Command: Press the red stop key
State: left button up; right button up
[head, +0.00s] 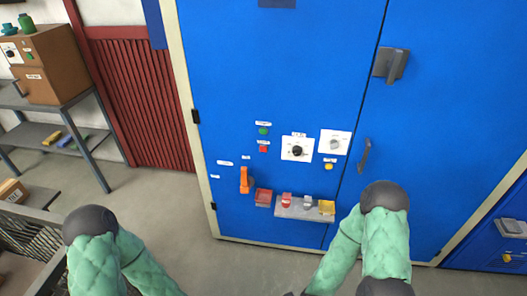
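A small red key (263,149) sits on the front of the tall blue cabinet (275,70), left of centre in the head view. A green key (263,131) is just above it. Each key has a small white label above it, too small to read. Nothing covers the red key. My two green-padded arms show at the lower left and lower right, well short of the keys. Neither gripper can be seen.
Right of the keys are a black dial (297,151) and a grey knob (334,144) on white plates. A grey rack (62,98) stands at left.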

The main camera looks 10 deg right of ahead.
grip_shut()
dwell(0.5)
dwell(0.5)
